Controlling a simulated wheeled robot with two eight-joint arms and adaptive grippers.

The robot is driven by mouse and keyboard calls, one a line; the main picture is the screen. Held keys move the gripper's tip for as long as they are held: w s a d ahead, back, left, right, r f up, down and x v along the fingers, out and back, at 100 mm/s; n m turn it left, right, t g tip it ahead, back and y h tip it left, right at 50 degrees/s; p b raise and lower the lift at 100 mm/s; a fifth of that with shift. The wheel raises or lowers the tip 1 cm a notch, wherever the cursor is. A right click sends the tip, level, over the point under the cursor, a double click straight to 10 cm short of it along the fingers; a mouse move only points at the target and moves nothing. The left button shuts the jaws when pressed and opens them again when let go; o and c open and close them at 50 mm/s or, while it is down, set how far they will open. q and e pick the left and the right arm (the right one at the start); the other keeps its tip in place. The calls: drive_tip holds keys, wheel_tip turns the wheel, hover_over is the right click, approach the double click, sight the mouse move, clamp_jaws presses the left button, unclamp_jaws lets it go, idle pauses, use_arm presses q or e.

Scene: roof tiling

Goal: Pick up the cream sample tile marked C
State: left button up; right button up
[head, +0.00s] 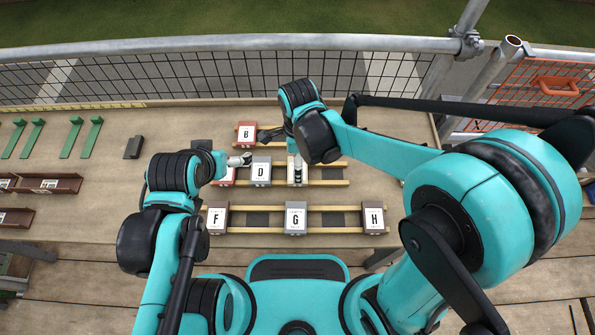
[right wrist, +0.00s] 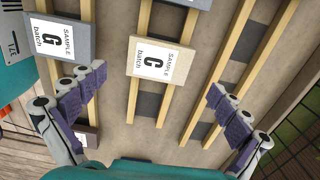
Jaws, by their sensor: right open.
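The cream tile marked C (right wrist: 137,57) lies flat on wooden battens in the right wrist view, its white label facing up. In the head view the cream tile (head: 304,180) is partly hidden by my right gripper (head: 297,172). My right gripper (right wrist: 155,103) is open and empty above the tile. Its two purple-padded fingers are spread to either side, and I see no contact with the tile. My left gripper (head: 242,160) is over the tiles to the left, near grey tile D; whether it is open or shut is unclear.
Tile D (head: 261,172) lies left of C and tile B (head: 246,134) farther back. Tiles F (head: 216,217), G (head: 295,217) and H (head: 374,217) sit on the nearer battens. The battens (head: 335,170) right of C are bare. A railing (head: 230,43) runs behind.

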wheel_tip(320, 180, down, 4)
drive_tip(key=shift+a+f+b, duration=0.1)
drive_tip(key=shift+f+b, duration=0.05)
drive_tip(key=shift+b, duration=0.85)
drive_tip(key=shift+c, duration=0.6)
drive_tip(key=c, duration=1.2)
